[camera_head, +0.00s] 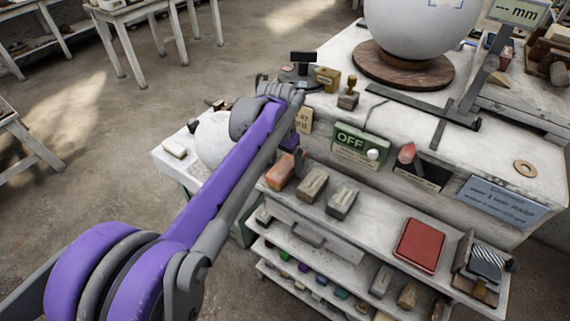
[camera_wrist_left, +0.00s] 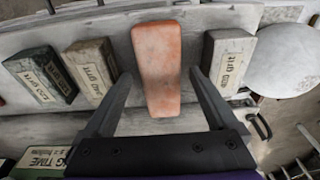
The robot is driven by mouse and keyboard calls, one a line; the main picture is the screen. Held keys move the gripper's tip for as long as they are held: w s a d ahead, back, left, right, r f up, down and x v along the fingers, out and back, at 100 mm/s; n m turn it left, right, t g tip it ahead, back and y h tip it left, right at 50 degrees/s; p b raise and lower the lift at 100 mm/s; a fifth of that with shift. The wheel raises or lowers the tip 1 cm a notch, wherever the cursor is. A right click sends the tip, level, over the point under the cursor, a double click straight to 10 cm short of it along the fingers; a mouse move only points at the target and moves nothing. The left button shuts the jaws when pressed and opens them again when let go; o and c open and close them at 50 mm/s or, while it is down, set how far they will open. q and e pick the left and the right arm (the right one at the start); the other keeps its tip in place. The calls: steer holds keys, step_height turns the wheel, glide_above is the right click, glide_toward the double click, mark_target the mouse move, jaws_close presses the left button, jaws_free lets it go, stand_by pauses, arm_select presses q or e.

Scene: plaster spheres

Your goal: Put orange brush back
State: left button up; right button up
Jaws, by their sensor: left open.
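In the left wrist view the orange brush (camera_wrist_left: 158,62) lies lengthwise between the two dark fingers of my left gripper (camera_wrist_left: 160,78). The fingers are spread wide, with a gap on each side of the block. In the head view my purple left arm hides most of the left gripper (camera_head: 297,158), which is just above and behind the block. My right gripper is not in view.
A tan block (camera_head: 312,184) and a grey-green block (camera_head: 341,201) stand close to the right of the brush. A red pad (camera_head: 419,245) lies farther right. A large white sphere (camera_head: 421,25) stands on the bench top.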

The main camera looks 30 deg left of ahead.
mark_target(282, 169)
arm_select(q)
step_height(282, 169, up, 10)
steer(key=s, duration=0.2)
steer(key=s+d+f+t, duration=0.1)
steer(key=s+d+f, duration=0.4)
steer(key=s+f, duration=0.4)
steer(key=s+d+f+n+t, duration=0.1)
steer(key=s+d+f+t, duration=0.1)
steer(key=s+d+f, duration=0.3)
steer(key=s+f, duration=0.3)
steer(key=s, duration=0.2)
steer(key=shift+s+d+f+p, duration=0.15)
steer(key=shift+d+f+p, duration=0.05)
steer(key=shift+f+p, duration=0.2)
steer(key=shift+r, duration=0.1)
steer(key=shift+w+r+t+p, duration=0.3)
steer(key=shift+w+r+p, duration=0.05)
steer(key=shift+r+p, duration=0.35)
steer(key=shift+s+r, duration=0.1)
